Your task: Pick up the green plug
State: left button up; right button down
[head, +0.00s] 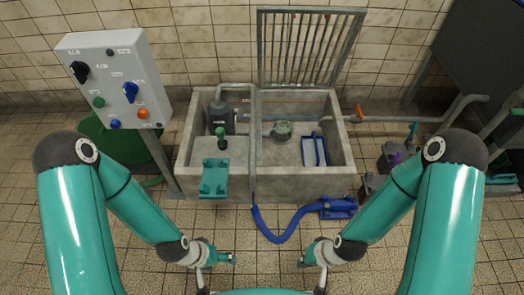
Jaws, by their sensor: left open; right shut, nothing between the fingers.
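A dark green upright piece with a knob-like top, which looks like the green plug (221,134), stands in the left compartment of the concrete basin (306,182), just behind a teal bracket (214,178) on the front rim. Its lower end is hard to make out. My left gripper (233,258) is open and empty, low in front of the basin and well short of the plug. My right gripper (302,262) is shut and empty, to the right of the left one, also in front of the basin.
A grey pump (220,115) stands behind the plug. A raised grating (308,48) is behind the right compartment, which holds a round grey-green fitting (282,130) and a blue-edged piece (314,150). A control box (116,78) stands left. A blue hose (283,235) lies on the floor.

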aim_at(221, 132)
jog(key=u, duration=0.1)
jog(key=i, duration=1.05)
jog(key=z, duration=0.55)
